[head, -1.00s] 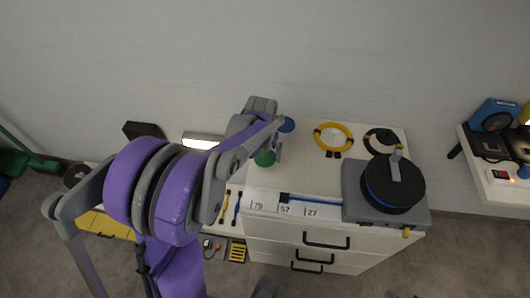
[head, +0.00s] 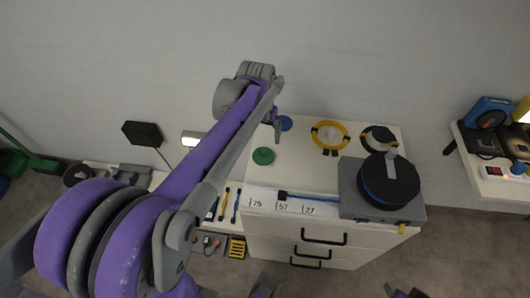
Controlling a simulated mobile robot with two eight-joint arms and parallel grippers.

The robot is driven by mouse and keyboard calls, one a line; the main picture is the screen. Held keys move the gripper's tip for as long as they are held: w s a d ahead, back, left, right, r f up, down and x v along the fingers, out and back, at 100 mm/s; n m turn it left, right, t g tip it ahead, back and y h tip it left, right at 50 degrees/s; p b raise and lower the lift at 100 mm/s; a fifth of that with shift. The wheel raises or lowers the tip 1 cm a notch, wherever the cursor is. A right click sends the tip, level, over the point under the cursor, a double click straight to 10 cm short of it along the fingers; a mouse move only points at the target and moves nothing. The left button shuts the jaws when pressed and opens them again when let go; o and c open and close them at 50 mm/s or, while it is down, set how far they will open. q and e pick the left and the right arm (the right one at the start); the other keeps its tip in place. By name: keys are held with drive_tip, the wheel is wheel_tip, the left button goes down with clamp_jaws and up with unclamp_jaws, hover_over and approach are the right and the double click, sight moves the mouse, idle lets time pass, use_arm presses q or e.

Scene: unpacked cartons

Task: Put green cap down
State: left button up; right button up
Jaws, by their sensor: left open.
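The green cap (head: 263,156) is a round disc lying on the white top of the drawer cabinet (head: 308,160), near its left edge. My left gripper (head: 277,127) is above and behind the cap, near the back left corner of the cabinet top. It is open, apart from the green cap, and holds nothing. A round blue cap (head: 286,123) is just right of the gripper, partly hidden by it.
A yellow ring (head: 330,136) and a black ring (head: 378,138) lie at the back of the top. A grey unit with a black reel (head: 389,181) fills the right front. A ruler strip (head: 285,204) numbered 75, 57, 27 runs along the front edge. The middle is clear.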

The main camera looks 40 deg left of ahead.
use_arm(q)
drive_tip(key=s+d+f+m+t, duration=0.1)
drive_tip(key=s+d+f, duration=0.1)
drive_tip(key=s+d, duration=0.5)
drive_tip(key=s+d+f+m+t, duration=0.2)
drive_tip(key=s+d+f, duration=0.1)
drive_tip(key=s+d, duration=0.5)
drive_tip(key=shift+s+t, duration=0.2)
drive_tip(key=shift+t, duration=0.1)
